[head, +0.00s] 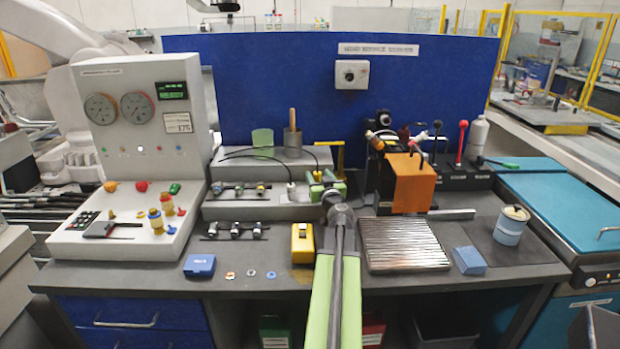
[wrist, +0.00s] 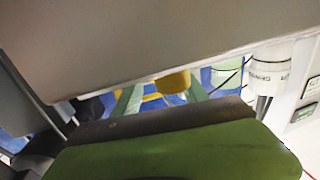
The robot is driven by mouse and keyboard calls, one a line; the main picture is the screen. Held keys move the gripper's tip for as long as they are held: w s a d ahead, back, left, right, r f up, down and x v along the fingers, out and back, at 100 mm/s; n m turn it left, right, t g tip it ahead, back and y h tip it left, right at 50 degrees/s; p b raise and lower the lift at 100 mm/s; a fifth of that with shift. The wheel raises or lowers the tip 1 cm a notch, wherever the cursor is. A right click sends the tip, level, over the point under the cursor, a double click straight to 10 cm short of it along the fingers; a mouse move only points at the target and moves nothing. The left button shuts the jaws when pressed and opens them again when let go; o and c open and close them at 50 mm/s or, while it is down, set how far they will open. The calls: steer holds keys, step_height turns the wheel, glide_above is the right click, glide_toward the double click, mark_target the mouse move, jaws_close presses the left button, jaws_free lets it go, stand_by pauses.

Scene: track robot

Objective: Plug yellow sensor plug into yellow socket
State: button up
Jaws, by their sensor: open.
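My gripper (head: 325,184) has green fingers and is open at the right end of the grey connector ledge in the head view. In the wrist view the fingers (wrist: 160,95) point away from the camera, apart. A yellow cylindrical piece (wrist: 173,83) shows between them, partly hidden by a grey panel; I cannot tell whether it touches either finger. It may be the yellow sensor plug. A row of small fittings is on the ledge; one with a yellowish end (head: 261,188) may be the yellow socket.
A gauge console (head: 150,120) stands left and an orange block (head: 411,183) right of my gripper. A ribbed metal plate (head: 403,245) and a yellow box (head: 302,243) flank my arm. A large grey surface (wrist: 130,40) fills the upper wrist view.

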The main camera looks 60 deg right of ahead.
steer(key=shift+w+d, duration=0.15)
steer(key=shift+d, duration=0.1)
steer(key=shift+a+r, duration=0.1)
steer(key=shift+a, duration=0.05)
steer(key=shift+c, duration=0.4)
jaws_close()
